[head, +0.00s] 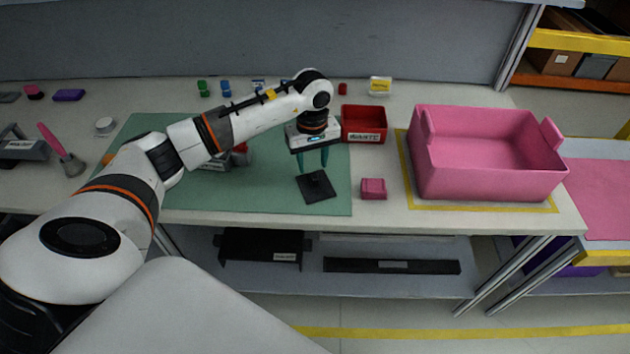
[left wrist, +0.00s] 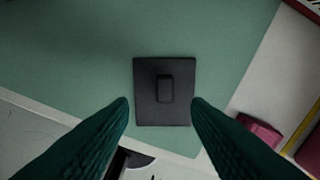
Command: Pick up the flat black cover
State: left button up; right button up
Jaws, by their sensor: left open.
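The flat black cover (head: 316,190) lies on the green mat (head: 270,190) near the mat's front right corner. It is a dark square plate with a small raised block in its middle. In the left wrist view the cover (left wrist: 145,92) lies ahead of the fingertips, with the raised block lined up between them. My left gripper (head: 313,160) points down over the cover, open and empty, with its green fingers apart. In the left wrist view its fingers (left wrist: 158,104) show on both sides with nothing between them. My right gripper is in neither view.
A pink block (head: 373,188) sits right of the cover, off the mat. A red bin (head: 364,138) stands behind, and a large pink crate (head: 485,185) at the right. Partly hidden items lie on the mat behind my left arm. The mat around the cover is clear.

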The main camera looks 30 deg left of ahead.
aim_at(315, 178)
pick_arm(q)
jog(key=f, duration=0.1)
jog(key=f+p, duration=0.1)
jog(key=f, duration=0.1)
jog(key=f+p, duration=0.1)
jog(key=shift+w+d+f, duration=0.15)
jog(key=shift+d+f, duration=0.15)
jog(key=shift+f, duration=0.55)
grip_shut()
